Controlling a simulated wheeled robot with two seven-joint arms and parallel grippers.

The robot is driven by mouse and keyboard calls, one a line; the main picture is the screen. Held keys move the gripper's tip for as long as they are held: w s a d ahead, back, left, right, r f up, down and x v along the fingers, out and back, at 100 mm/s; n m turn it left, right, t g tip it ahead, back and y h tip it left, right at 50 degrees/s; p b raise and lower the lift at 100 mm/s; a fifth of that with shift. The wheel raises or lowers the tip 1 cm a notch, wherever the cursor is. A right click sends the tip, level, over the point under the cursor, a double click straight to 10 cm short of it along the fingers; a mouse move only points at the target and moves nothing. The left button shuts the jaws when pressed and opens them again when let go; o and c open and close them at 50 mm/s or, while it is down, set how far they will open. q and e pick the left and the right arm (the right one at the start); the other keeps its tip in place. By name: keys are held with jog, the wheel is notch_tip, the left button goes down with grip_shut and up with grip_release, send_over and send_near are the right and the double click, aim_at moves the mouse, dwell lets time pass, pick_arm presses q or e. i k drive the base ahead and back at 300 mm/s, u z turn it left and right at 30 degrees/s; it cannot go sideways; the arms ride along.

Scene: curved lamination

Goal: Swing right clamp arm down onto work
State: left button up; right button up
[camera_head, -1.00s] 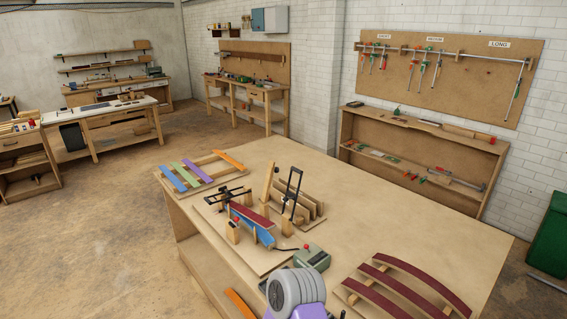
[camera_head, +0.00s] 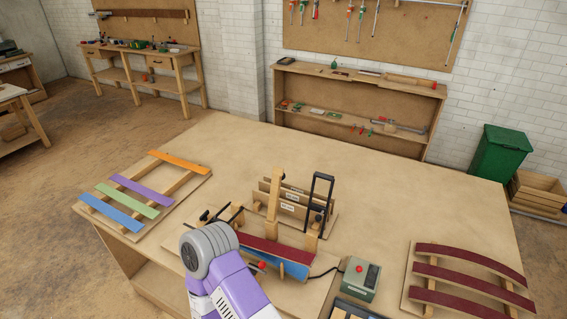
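The right clamp arm (camera_head: 321,196) is a black frame standing upright at the right end of the fixture. The left clamp arm (camera_head: 222,214) is black and lies low at the fixture's left end, partly hidden behind my arm. The work is a dark red curved strip (camera_head: 278,250) above a blue form (camera_head: 290,269). A grey joint and purple link of one of my arms cover the fixture's near left part. Neither gripper shows, and I see nothing touching the right clamp arm.
A grey-green control box (camera_head: 358,277) with a red button stands right of the fixture. A rack of dark red curved strips (camera_head: 466,272) lies at the right, a rack of coloured strips (camera_head: 147,196) at the left. The table (camera_head: 400,175) is clear behind them.

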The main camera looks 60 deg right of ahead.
aim_at(321, 209)
jog(key=i, duration=0.15)
jog(key=z, duration=1.1)
